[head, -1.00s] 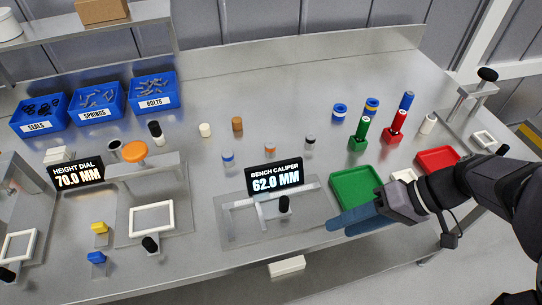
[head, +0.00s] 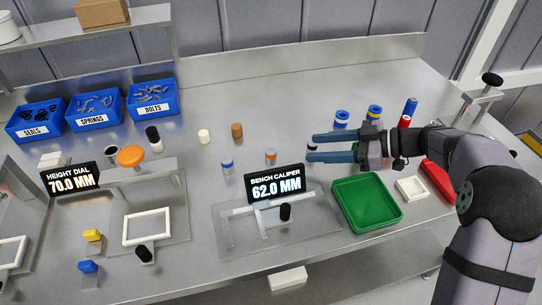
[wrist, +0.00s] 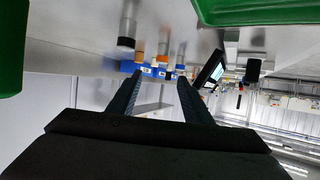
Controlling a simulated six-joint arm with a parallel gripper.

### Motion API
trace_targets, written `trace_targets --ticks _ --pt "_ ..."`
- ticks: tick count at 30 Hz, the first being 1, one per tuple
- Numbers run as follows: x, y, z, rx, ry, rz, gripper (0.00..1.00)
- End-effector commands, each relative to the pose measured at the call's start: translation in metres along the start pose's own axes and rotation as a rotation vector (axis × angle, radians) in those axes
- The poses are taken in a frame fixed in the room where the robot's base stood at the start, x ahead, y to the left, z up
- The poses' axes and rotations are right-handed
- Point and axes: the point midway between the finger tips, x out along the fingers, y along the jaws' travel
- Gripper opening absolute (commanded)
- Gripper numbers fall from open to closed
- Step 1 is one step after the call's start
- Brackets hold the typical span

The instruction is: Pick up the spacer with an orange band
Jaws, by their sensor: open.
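The spacer with an orange band (head: 270,155) is a small grey cylinder standing upright on the metal bench, behind the bench caliper display. In the wrist view, a small spacer with an orange-brown band (wrist: 163,46) shows beyond the fingertips. My gripper (head: 313,147) is open with nothing held, its two blue-grey fingers pointing left. In the head view, its tips are right of the orange-banded spacer, apart from it. A dark-banded spacer (head: 311,144) shows at the tips, between my gripper and the orange-banded spacer; whether they touch, I cannot tell.
A blue-banded spacer (head: 227,165) stands to the left. The bench caliper display (head: 277,185) stands in front. Blue-topped cylinders (head: 341,117) stand behind my gripper.

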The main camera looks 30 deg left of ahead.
Motion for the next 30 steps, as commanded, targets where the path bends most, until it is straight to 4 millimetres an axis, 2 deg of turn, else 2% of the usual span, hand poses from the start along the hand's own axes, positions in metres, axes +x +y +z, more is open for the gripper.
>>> trace_targets --ticks 12,23,30 --pt "0.054 -0.002 -0.001 0.004 -0.002 -0.004 0.45" --pt "0.066 -0.001 0.0 0.004 -0.002 -0.001 0.45" --pt "0.089 -0.006 -0.004 0.006 -0.003 -0.005 0.45"
